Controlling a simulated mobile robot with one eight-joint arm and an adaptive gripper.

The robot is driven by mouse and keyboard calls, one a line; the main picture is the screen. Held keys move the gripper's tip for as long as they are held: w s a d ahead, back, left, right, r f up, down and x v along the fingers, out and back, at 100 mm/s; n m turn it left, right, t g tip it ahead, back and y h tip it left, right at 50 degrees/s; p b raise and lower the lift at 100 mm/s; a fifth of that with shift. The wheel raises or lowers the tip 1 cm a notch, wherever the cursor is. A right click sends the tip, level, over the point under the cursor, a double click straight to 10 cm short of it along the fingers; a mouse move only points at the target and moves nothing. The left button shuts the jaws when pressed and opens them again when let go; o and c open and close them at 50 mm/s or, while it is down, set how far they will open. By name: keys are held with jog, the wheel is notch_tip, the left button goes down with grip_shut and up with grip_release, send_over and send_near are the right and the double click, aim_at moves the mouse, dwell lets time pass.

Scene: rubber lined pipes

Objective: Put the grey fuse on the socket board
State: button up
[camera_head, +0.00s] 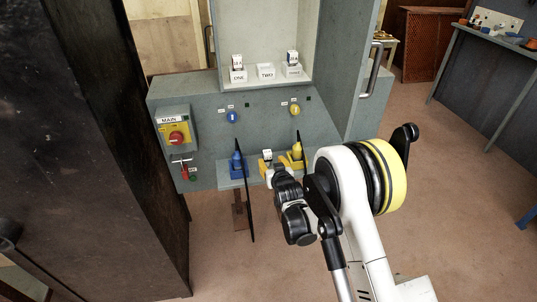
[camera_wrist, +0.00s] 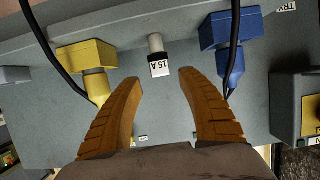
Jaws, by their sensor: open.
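The grey fuse (camera_wrist: 155,43) has a pale cylindrical body and a "15 A" label. It stands on the grey ledge between the yellow and blue plugs. In the head view it is a small pale block (camera_head: 267,154) just beyond my gripper. My gripper (camera_wrist: 160,80) is open and empty, its orange fingers pointing at the fuse, which lies just past the tips and between their lines. In the head view my gripper (camera_head: 265,169) is partly hidden by my wrist. The socket board (camera_head: 266,84) is in the cabinet recess above; holder TWO (camera_head: 265,71) looks empty.
Fuses stand in holder ONE (camera_head: 238,74) and the right holder (camera_head: 292,71). A blue plug (camera_head: 237,167) and yellow plug (camera_head: 296,156) with black cables flank the grey fuse. The MAIN switch (camera_head: 176,137) is at left. An open cabinet door is at right.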

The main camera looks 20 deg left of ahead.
jog(key=shift+p+v, duration=0.4)
jog(key=shift+v, duration=1.85)
